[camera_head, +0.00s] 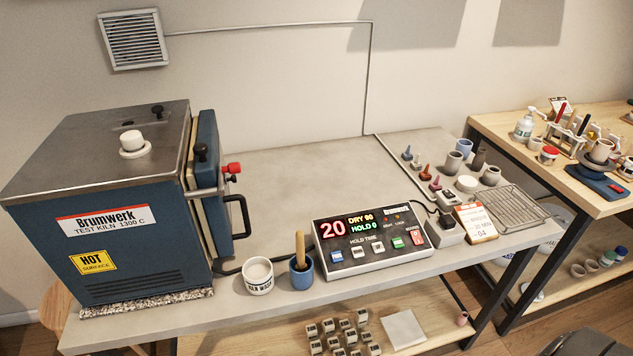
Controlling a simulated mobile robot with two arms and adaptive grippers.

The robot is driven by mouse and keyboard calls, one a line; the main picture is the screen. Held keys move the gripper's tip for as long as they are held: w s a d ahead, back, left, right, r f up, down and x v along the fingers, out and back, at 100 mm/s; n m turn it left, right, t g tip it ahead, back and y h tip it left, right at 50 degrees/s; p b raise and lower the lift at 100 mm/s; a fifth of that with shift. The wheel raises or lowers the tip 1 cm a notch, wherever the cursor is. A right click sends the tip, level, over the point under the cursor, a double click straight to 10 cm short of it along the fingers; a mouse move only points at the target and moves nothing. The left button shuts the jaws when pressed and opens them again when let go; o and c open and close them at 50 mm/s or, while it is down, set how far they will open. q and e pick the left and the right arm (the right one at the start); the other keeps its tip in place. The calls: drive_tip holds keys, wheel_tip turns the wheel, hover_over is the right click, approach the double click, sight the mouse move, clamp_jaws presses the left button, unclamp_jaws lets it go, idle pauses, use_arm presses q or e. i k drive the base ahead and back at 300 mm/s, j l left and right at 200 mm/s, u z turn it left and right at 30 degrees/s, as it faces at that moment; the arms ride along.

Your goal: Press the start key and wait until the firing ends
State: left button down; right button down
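The kiln controller (372,261) sits on the grey table, right of the kiln. Its display reads a red 20, with "DRY 90" and "HOLD 0" beside it. Its front has a row of keys, including a green key (397,243) and a red key (417,238) at the right end. The label of the green key is too small to read. The blue kiln (140,255), marked "Brumwerk TEST KILN 1300 C", stands at the left with its door against the body. A white plug (132,141) is on its top. Neither gripper is recognisable in view.
A white cup (258,277) and a blue cup with a wooden handle (301,273) stand left of the controller. A tag card (476,223), wire rack (517,207) and small pots are at its right. The table behind the controller is clear.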

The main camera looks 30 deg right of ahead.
sight(398, 243)
drive_tip(key=z, duration=1.3)
